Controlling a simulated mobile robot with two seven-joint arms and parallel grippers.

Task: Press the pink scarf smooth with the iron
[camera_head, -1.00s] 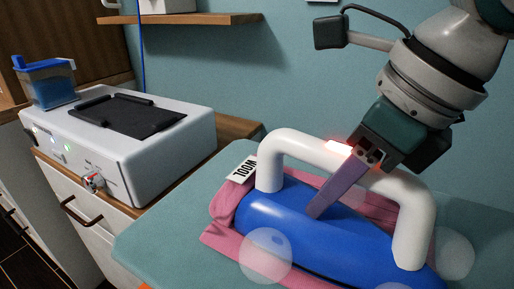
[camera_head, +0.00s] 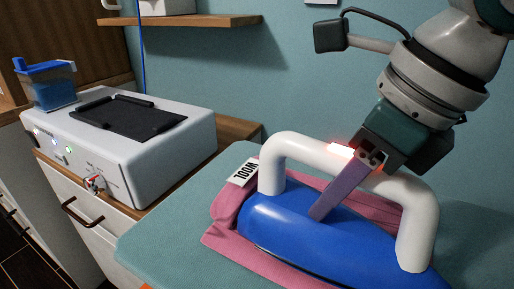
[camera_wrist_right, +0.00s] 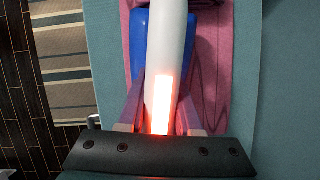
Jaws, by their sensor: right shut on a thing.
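The blue iron (camera_head: 325,235) with a white arched handle (camera_head: 275,157) sits on the folded pink scarf (camera_head: 228,213) on the teal ironing board (camera_head: 165,235). A label reading WOOL (camera_head: 243,171) lies at the scarf's far left end. My right gripper (camera_head: 338,188) is shut on the iron's handle, with one purple finger visible in front of it. In the right wrist view, the fingers (camera_wrist_right: 163,120) straddle the white handle, which has a red glowing strip, and the pink scarf (camera_wrist_right: 212,60) shows on the right. The iron hides the scarf's middle. My left gripper is not in view.
A white station (camera_head: 160,165) with a black rest plate (camera_head: 125,118) stands on the cabinet at left. A blue-lidded water container (camera_head: 48,88) is behind it. A wooden shelf (camera_head: 190,19) is on the wall. The board is clear left of the scarf.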

